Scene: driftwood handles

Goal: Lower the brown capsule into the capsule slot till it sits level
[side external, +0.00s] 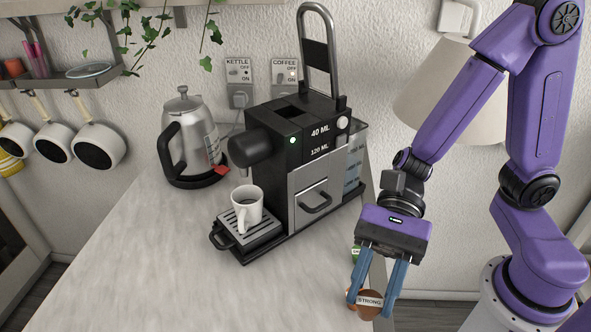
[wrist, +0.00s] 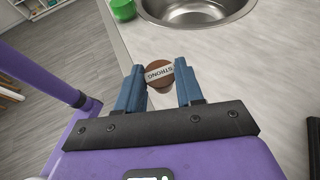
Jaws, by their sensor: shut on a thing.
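The brown capsule (side external: 367,304) carries a white band reading STRONG. My gripper (side external: 370,300) is shut on it, with one blue finger on each side, low at the counter's right edge. The wrist view also shows the capsule (wrist: 159,84) between the fingertips. The capsule slot appears to be the dark opening (side external: 289,112) in the top of the black and silver coffee machine (side external: 283,148). My gripper is right of and nearer than the machine, well apart from it. The machine's tall lever (side external: 318,52) stands raised. The inside of the slot is hidden.
A white mug (side external: 246,207) stands on the drip tray. A steel kettle (side external: 190,137) stands behind at the left. A small green item (side external: 356,254) is partly hidden behind my gripper. A sink (wrist: 195,12) shows in the wrist view. The counter's front left is clear.

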